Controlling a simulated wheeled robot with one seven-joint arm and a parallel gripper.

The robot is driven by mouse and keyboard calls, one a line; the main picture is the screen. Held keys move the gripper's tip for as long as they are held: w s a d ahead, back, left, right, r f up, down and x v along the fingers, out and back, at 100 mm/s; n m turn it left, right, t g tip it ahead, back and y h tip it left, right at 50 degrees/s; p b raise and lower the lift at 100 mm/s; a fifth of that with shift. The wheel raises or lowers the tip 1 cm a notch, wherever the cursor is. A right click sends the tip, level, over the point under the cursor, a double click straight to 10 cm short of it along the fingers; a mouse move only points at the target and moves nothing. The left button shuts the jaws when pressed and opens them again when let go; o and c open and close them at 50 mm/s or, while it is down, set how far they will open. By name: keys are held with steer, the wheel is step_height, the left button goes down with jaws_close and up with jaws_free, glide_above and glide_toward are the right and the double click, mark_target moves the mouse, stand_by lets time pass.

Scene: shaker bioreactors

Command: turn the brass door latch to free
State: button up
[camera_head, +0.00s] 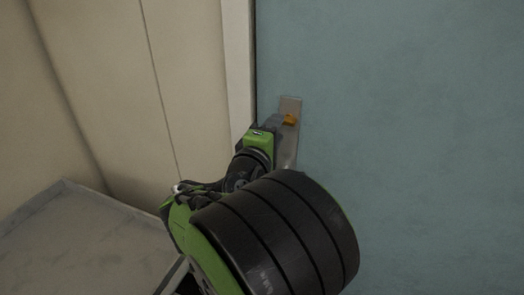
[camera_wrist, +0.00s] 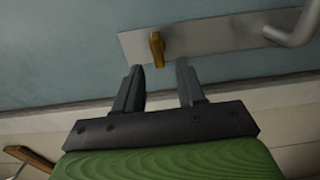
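The brass latch (camera_wrist: 157,49) is a small orange-gold knob on a metal plate (camera_wrist: 215,38) fixed to the blue-green door (camera_wrist: 60,45). In the head view the latch (camera_head: 290,119) sits near the top of the plate (camera_head: 291,104), close to the door's left edge. My gripper (camera_wrist: 158,72) is open, with its two dark fingers apart and nothing between them. In the wrist view the latch lies just beyond the fingertips, roughly in line with the gap. I cannot tell whether a finger touches it. My arm hides the lower part of the plate in the head view.
A bent metal door handle (camera_wrist: 292,30) stands out from the plate at the right of the wrist view. A pale door frame (camera_head: 237,70) and beige wall (camera_head: 185,60) lie left of the door. A grey surface (camera_head: 80,240) is at lower left.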

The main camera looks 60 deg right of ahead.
steer(key=s+a+b, duration=0.2)
steer(key=a+b, duration=0.1)
steer(key=a, duration=0.9)
